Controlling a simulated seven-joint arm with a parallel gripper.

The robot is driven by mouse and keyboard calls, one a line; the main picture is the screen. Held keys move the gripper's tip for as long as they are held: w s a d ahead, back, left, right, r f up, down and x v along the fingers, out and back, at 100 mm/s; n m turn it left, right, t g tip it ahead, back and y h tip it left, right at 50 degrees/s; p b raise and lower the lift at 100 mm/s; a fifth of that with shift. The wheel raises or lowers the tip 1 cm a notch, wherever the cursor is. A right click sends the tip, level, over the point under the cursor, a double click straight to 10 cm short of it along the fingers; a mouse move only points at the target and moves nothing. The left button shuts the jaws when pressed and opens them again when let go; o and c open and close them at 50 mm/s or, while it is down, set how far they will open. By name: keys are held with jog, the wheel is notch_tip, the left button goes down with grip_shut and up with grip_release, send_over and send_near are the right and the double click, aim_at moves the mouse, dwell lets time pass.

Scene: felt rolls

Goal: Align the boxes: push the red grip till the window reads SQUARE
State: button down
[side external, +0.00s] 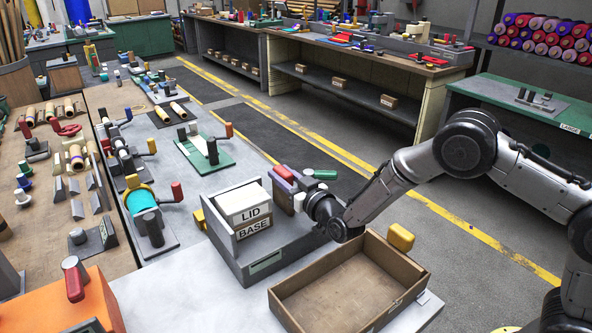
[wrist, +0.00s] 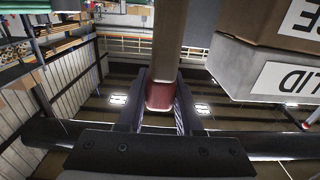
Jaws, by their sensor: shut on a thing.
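The red grip (side external: 284,172) is right of the boxes. My gripper (side external: 296,187) is shut on the red grip, which shows between both fingers in the wrist view (wrist: 160,95). A small greenish window (side external: 265,263) is on the fixture's front; its reading is too small to make out.
An empty wooden tray (side external: 392,312) stands in front of the fixture, with a yellow knob (side external: 400,237) behind it. A red-handled device (side external: 152,222) and an orange block (side external: 98,300) stand to the left. Some grey tabletop between them is clear.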

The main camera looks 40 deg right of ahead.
jog(key=a, duration=0.4)
jog(key=shift+a, duration=0.3)
jog(key=c, duration=0.6)
grip_release()
jog(key=shift+o, duration=0.2)
jog(key=shift+s, duration=0.1)
jog(key=s, duration=1.3)
jog(key=shift+s, duration=0.35)
jog(key=shift+d, duration=0.1)
